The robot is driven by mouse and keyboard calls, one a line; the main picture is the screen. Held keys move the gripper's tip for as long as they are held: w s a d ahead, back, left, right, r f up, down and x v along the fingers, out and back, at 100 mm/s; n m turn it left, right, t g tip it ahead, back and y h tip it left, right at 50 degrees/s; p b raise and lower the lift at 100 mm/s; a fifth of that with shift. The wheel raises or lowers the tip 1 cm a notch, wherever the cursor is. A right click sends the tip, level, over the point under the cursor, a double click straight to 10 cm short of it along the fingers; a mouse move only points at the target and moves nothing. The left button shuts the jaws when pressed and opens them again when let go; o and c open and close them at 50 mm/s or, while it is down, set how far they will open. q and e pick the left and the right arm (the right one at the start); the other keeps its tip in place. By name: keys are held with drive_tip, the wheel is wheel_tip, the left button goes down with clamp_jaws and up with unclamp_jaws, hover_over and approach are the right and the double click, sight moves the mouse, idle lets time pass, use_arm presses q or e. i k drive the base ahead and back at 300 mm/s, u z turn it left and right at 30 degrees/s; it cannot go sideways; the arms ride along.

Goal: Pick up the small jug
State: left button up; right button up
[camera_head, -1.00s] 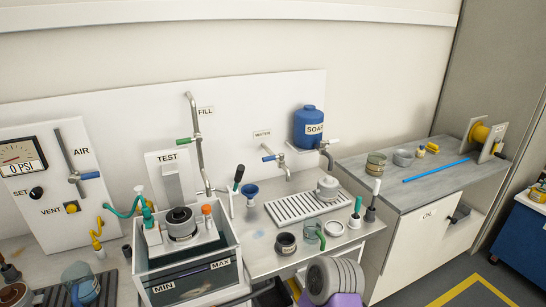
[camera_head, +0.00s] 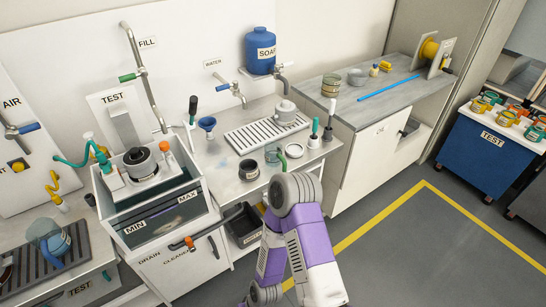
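A small clear jug (camera_head: 273,155) with a green handle stands on the grey counter, near its front edge. It is between a dark round pot (camera_head: 249,170) and a small pale dish (camera_head: 294,150). A larger bluish see-through jug (camera_head: 50,238) is on a dark slatted grate at the lower left. A purple and grey link of my own arm rises from the bottom of the picture, just in front of the counter below the small jug. Neither of my grippers shows.
A water tank (camera_head: 150,215) marked MIN and MAX stands left of the jug. A silver kettle-like pot (camera_head: 285,111) sits on a drain rack (camera_head: 258,135) behind it. Upright handled tools (camera_head: 314,132) stand to the right.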

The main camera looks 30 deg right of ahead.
sight(274, 157)
drive_tip(key=u, duration=3.05)
drive_tip(key=k, duration=1.8)
drive_tip(key=z, duration=2.5)
